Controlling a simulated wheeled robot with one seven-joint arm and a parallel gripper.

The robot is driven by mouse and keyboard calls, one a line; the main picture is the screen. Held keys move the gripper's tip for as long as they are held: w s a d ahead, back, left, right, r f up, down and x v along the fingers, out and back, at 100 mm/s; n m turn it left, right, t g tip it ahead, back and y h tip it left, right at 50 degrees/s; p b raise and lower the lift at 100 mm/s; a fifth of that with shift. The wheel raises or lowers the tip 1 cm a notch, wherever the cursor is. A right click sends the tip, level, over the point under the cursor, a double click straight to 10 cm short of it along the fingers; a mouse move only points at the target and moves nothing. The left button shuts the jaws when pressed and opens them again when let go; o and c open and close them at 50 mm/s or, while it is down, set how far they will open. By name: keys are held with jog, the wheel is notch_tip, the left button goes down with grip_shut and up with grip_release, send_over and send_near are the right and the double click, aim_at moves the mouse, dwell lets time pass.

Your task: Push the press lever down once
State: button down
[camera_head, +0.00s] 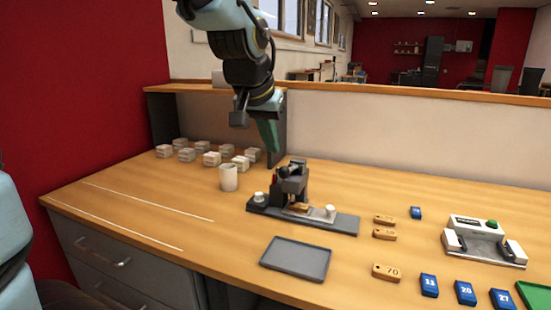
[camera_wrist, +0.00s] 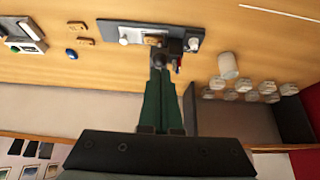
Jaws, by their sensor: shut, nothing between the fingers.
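The press (camera_head: 290,187) stands on a dark grey base plate (camera_head: 335,222) in the middle of the table, with a dark upright body. A wooden tag (camera_head: 298,207) lies on the base under the press head. The press lever cannot be told clearly from the dark head in either view. My gripper (camera_head: 275,148) is shut and empty, with green fingers pointing down, above and slightly behind the press. In the wrist view the shut fingers (camera_wrist: 158,75) reach toward the press (camera_wrist: 172,48) and hide part of it; contact cannot be told.
A white cup (camera_head: 228,177) and several white stacks (camera_head: 211,159) stand left of the press. A grey tray (camera_head: 296,258) lies in front. Wooden tags (camera_head: 385,271) and blue tags (camera_head: 429,285) lie to the right, near a white device with a green button (camera_head: 485,240). The left tabletop is clear.

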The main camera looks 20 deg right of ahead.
jog(key=shift+v, duration=1.15)
jog(key=a+f+n+g+y, duration=0.1)
jog(key=a+f+n+y, duration=0.1)
jog(key=a+f, duration=0.7)
jog(key=a+f+n+g+y, duration=0.2)
jog(key=a+f+n, duration=0.3)
jog(key=a, duration=1.2)
notch_tip(320, 180, down, 5)
jog(key=shift+r, duration=0.1)
